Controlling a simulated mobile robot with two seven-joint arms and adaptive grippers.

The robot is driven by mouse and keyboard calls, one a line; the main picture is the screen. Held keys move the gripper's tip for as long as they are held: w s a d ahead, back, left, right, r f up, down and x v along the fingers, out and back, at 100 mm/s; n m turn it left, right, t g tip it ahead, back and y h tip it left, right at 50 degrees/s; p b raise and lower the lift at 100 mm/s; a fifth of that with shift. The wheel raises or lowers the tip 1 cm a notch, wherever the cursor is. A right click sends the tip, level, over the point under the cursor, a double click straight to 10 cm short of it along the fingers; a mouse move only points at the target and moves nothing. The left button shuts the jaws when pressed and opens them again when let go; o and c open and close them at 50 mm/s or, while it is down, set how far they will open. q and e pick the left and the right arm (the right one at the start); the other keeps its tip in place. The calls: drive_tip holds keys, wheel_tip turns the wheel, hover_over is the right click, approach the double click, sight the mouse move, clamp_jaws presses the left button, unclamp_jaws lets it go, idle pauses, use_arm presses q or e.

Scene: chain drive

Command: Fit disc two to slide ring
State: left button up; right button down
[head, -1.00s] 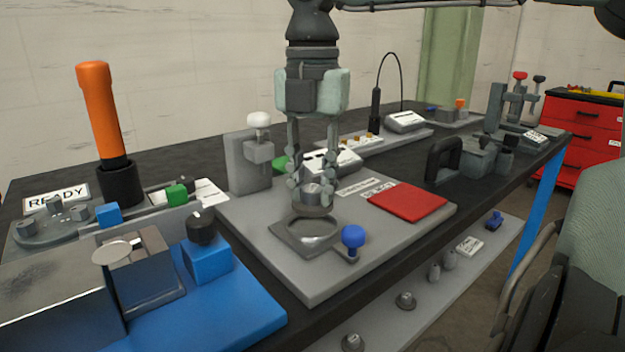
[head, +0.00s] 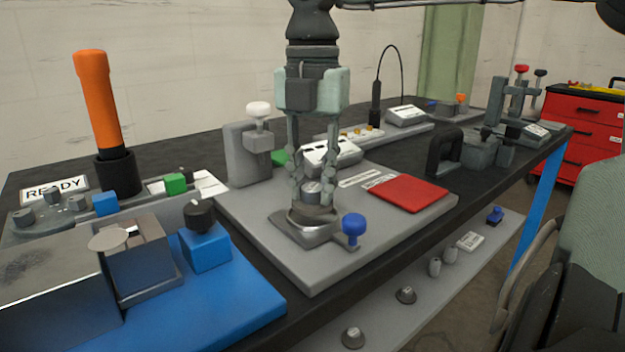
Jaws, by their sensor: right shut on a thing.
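My right gripper (head: 313,190) comes down from the top and is shut on a small grey metal disc (head: 313,213) with a knob on top. The disc sits low at the slide ring (head: 292,232), a grey plate with a round opening on the grey base board. The disc covers most of the opening; I cannot tell whether it is fully seated. A blue knob (head: 354,226) stands at the ring plate's right corner. My left gripper is not in view.
A red pad (head: 408,194) lies right of the ring on the grey board (head: 340,262). A grey post with a white knob (head: 258,109) stands behind left. A blue fixture (head: 206,247) is at front left.

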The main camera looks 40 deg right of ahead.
sight(313, 187)
drive_tip(key=shift+b, duration=0.45)
idle(1.1)
drive_tip(key=shift+f+b, duration=0.85)
drive_tip(key=shift+f, duration=0.1)
drive_tip(key=c, duration=1.2)
unclamp_jaws()
drive_tip(key=shift+o, duration=0.2)
drive_tip(key=shift+r, duration=0.1)
wheel_tip(313, 187, up, 12)
